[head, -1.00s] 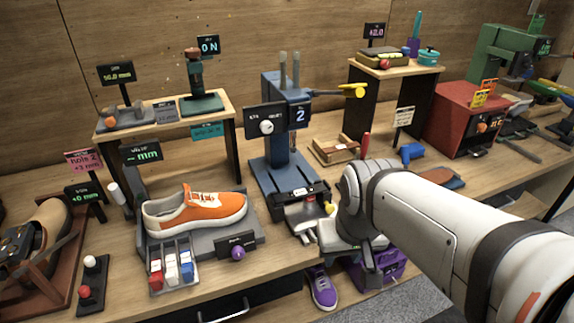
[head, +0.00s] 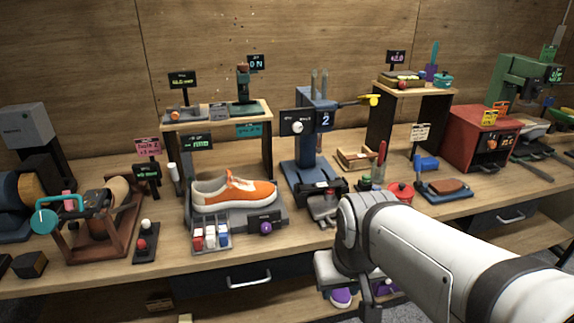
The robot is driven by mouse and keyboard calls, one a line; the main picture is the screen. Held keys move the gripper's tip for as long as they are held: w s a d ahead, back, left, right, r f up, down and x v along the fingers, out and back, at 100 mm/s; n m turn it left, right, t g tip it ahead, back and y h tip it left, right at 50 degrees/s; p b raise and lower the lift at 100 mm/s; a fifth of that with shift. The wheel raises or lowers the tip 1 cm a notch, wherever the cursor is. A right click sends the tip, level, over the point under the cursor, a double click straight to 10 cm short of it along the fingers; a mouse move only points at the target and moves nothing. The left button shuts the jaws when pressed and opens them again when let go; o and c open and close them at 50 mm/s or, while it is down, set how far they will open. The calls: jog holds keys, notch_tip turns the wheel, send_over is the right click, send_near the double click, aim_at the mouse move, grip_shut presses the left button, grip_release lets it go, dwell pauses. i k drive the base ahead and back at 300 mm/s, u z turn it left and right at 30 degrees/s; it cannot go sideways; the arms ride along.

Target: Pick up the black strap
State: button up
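I cannot clearly single out a black strap. Dark pieces (head: 76,222) sit on the brown wooden frame at the left that holds a tan rounded form (head: 113,194), but I cannot tell if one is a strap. My gripper (head: 372,300) hangs at the front edge of the bench, right of the middle, below my white arm. Its fingers are small, dark and partly hidden by my arm, so their opening does not show. No object is visible in it.
An orange sneaker (head: 236,192) rests on a grey stand at bench centre-left. A red box (head: 480,135) and a brown block on a blue tray (head: 448,187) are at the right.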

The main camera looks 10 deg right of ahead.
aim_at(329, 184)
jog(key=u, duration=0.1)
jog(key=i, duration=1)
